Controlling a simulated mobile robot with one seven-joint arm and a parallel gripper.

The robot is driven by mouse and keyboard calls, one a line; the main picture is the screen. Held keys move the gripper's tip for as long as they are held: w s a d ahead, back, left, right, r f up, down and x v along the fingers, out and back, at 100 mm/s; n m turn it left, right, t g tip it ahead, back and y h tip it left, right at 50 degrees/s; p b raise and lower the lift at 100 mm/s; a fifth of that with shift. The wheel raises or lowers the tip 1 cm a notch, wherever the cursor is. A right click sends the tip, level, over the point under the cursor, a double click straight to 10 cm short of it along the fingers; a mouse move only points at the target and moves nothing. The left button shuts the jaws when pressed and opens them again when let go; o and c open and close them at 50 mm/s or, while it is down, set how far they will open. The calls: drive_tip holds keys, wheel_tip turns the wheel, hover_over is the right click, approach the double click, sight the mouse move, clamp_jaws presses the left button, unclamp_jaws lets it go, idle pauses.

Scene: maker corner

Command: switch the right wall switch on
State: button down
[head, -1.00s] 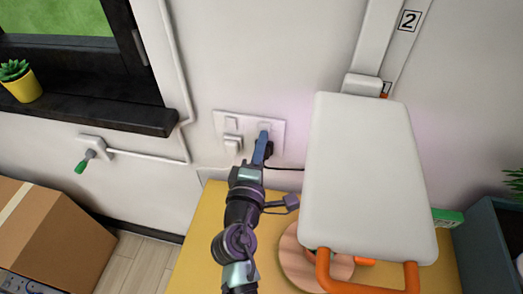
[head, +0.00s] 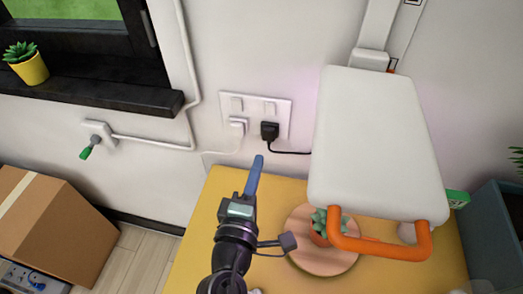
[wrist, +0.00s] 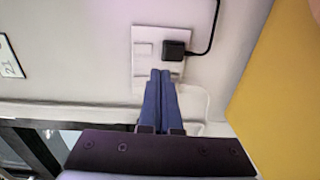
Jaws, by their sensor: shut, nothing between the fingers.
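The white wall plate (head: 283,121) carries two rocker switches side by side above two sockets. The right wall switch (head: 270,109) is in plain view in the head view, above a black plug (head: 269,131). It also shows in the wrist view (wrist: 143,49). The left switch (head: 237,103) sits above a white plug (head: 238,124). Whether either switch is on is too small to tell. My gripper (head: 259,158) is shut and empty, its blue fingers apart from the wall, below the plate in the head view. In the wrist view the fingertips (wrist: 160,72) overlap the plate's lower part.
A white lamp head (head: 375,145) with an orange handle (head: 385,247) hangs over the yellow table (head: 200,232), right of my gripper. A potted succulent (head: 320,224) stands on a round wooden board (head: 325,262). A black cable runs right from the black plug.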

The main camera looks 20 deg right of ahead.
drive_tip(key=shift+v, duration=1.45)
drive_tip(key=w+a+r+m+t+y+p, duration=0.1)
drive_tip(key=w+r+m+t, duration=0.15)
drive_tip(key=r, duration=0.65)
drive_tip(key=w+a+r+m+t+p, duration=0.1)
drive_tip(key=r+m, duration=0.2)
drive_tip(key=r, duration=0.6)
drive_tip(key=w+a+r+m+t+y, duration=0.1)
drive_tip(key=r+m+t, duration=0.15)
drive_tip(key=r, duration=0.75)
drive_tip(key=s+a+r+m+t+y, duration=0.1)
drive_tip(key=s+a+r+t+y, duration=0.1)
drive_tip(key=r, duration=0.6)
drive_tip(key=s+a+r+m+t+y+p, duration=0.1)
drive_tip(key=s+a+r+t+y, duration=0.1)
drive_tip(key=r, duration=0.6)
drive_tip(key=s+a+r+m+t+y+p, duration=0.1)
drive_tip(key=s+a+r+t+y, duration=0.2)
drive_tip(key=r, duration=0.5)
drive_tip(key=s+a, duration=0.1)
drive_tip(key=s, duration=0.1)
drive_tip(key=shift+s+y, duration=0.25)
drive_tip(key=shift+y, duration=0.15)
drive_tip(key=shift+a+r, duration=0.1)
drive_tip(key=shift+a, duration=0.05)
